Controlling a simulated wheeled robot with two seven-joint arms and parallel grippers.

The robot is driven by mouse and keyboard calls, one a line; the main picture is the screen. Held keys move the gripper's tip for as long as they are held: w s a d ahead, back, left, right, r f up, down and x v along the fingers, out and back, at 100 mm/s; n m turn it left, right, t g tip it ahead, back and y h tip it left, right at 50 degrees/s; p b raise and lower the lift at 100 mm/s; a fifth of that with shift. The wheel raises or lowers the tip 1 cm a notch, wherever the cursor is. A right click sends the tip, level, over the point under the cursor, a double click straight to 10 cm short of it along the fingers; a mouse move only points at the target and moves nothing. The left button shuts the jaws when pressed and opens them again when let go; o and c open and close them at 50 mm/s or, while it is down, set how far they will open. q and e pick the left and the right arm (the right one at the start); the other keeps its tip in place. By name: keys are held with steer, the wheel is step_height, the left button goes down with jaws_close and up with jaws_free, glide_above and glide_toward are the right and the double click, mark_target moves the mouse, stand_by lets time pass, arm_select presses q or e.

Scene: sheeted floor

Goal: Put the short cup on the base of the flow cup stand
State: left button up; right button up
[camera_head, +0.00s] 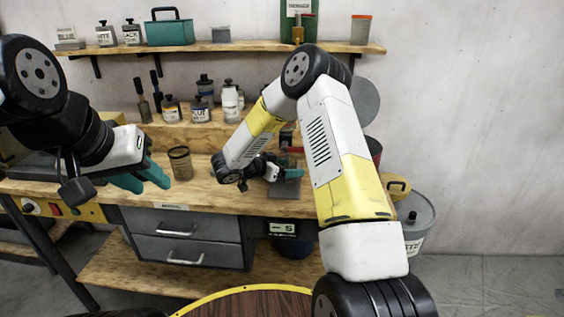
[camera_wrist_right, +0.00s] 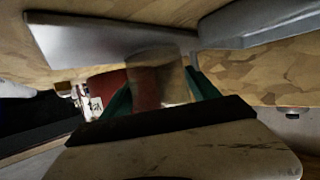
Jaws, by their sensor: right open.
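A brownish see-through cup (camera_head: 180,163) stands upright on the workbench, just right of my left gripper (camera_head: 152,184), whose teal fingers are apart and empty. My right gripper (camera_head: 290,173) is low over the bench at a dark grey plate (camera_head: 284,191), which looks like the stand's base; my arm hides part of this area. In the right wrist view, a blurred reddish-tan see-through cup (camera_wrist_right: 157,80) shows between the open teal fingers of my right gripper (camera_wrist_right: 160,88). A grey plate (camera_wrist_right: 100,42) lies beyond it. I cannot tell whether cup and plate touch.
Several bottles and jars (camera_head: 200,110) stand on a raised ledge at the back of the bench. A wall shelf (camera_head: 230,47) carries a teal box (camera_head: 169,28) and jars. A grey drum (camera_head: 415,215) stands right of the bench. A round wooden top (camera_head: 250,304) is in front.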

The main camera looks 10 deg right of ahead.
steer(key=v, duration=1)
steer(key=shift+s+a, duration=0.15)
